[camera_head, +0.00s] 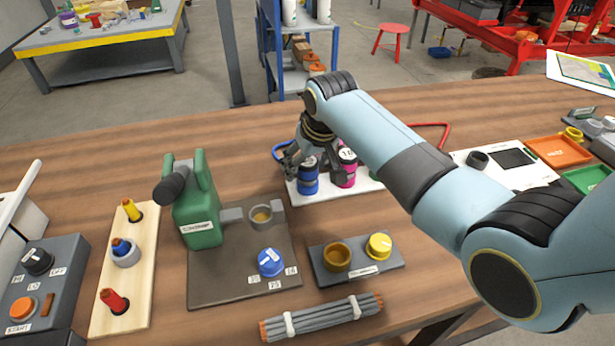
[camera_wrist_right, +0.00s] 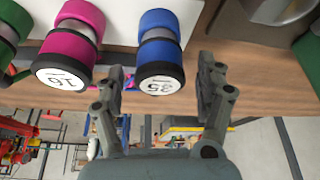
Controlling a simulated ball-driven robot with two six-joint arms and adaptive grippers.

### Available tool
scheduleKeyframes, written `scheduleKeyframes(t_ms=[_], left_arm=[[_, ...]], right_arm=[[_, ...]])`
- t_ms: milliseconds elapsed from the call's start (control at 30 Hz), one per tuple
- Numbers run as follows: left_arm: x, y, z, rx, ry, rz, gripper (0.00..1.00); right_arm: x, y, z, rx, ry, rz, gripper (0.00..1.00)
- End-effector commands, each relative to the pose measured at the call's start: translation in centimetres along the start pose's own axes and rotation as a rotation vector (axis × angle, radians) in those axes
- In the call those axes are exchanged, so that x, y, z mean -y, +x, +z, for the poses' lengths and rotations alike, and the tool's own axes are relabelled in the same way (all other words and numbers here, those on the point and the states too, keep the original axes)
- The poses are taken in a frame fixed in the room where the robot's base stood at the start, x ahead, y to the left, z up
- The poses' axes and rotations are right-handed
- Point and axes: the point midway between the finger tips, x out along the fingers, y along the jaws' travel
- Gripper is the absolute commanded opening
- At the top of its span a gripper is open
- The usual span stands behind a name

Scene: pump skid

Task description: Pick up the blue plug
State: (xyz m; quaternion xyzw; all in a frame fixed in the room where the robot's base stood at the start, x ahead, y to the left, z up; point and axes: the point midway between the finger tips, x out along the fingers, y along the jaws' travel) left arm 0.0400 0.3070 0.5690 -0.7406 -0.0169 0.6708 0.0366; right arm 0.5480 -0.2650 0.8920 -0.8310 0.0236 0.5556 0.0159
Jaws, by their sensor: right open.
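The blue plug (camera_head: 308,183), a blue cylinder with a dark collar and a round white number label, stands at the left end of a white rack in the head view. In the right wrist view the blue plug (camera_wrist_right: 160,48) shows its label 35. My right gripper (camera_head: 312,166) is over the blue plug in the head view and partly hides it. In the right wrist view my right gripper (camera_wrist_right: 162,85) is open, with the blue plug showing between its fingers. I cannot tell whether a finger touches it. My left gripper is not in view.
A magenta plug (camera_head: 347,170) stands close beside the blue one on the white rack (camera_head: 310,200). A green pump (camera_head: 197,205) on a dark plate is to the left. A grey holder (camera_head: 359,266) and bundled rods (camera_head: 321,318) lie in front. Bare wood is behind the pump.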

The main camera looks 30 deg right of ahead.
Motion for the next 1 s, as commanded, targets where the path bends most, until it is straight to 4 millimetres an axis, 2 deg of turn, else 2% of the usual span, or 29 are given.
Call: scheduleKeyframes(t_ms=[267,367,800,1000], left_arm=[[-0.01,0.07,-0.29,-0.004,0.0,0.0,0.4],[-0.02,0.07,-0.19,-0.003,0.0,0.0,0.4],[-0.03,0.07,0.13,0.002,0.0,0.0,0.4],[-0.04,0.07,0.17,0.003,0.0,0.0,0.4]], right_arm=[[0.01,0.56,0.04,0.0,0.0,0.0,0.72],[0.01,0.55,0.04,0.0,0.0,0.0,0.62],[0.0,0.52,0.01,-0.001,0.0,0.0,0.06],[0.0,0.48,-0.01,-0.001,0.0,0.0,0.06]])
